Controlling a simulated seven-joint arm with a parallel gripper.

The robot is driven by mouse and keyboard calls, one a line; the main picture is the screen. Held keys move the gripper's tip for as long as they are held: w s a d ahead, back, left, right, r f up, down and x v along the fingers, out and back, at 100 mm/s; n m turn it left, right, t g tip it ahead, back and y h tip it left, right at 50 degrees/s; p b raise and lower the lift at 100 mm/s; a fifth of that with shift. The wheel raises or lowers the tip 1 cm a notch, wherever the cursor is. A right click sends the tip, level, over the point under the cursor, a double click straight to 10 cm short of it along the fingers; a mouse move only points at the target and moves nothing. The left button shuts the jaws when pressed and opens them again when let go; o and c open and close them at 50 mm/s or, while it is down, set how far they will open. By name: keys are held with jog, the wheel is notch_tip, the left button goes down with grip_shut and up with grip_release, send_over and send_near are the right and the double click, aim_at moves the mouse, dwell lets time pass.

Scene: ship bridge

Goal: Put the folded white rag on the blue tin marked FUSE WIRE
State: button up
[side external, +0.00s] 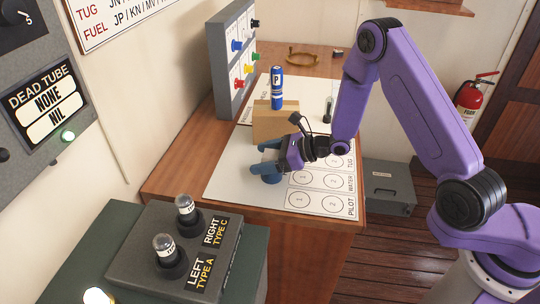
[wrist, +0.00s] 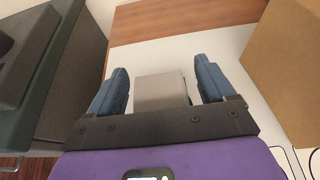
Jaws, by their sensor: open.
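My gripper (wrist: 163,85) is open low over the white board, its blue fingers apart on either side of a pale folded block, which looks like the white rag (wrist: 161,90). I see no finger pressing on it. In the side view my gripper (side external: 262,157) hides most of the rag.
A cardboard box (side external: 275,122) stands close behind my gripper, with a blue cylinder marked P (side external: 277,88) on top. A grey panel with coloured knobs (side external: 236,60) stands at the back left. The printed board (side external: 230,180) is clear at front left. A grey console (side external: 180,250) is nearer.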

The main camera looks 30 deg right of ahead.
jog(key=shift+r, duration=0.2)
jog(key=v, duration=1.2)
jog(key=s+a+r+n+g+y, duration=0.1)
jog(key=s+a+r+n+g, duration=0.25)
jog(key=s+n+g, duration=0.35)
jog(key=s+a+r+n+g+y, duration=0.1)
jog(key=s+a+r+n+g, duration=0.1)
jog(key=s+a+n+g, duration=0.55)
jog(key=s+d+r+n+t+h, duration=0.1)
jog(key=s+d+n+h, duration=0.4)
jog(key=n, duration=0.7)
jog(key=s+d+r+n+t+h, duration=0.2)
jog(key=s+d+n+t+h, duration=0.2)
jog(key=d+n, duration=0.7)
jog(key=s+n+h, duration=0.2)
jog(key=s, duration=0.2)
jog(key=shift+s+d+r, duration=0.2)
jog(key=shift+s, duration=0.2)
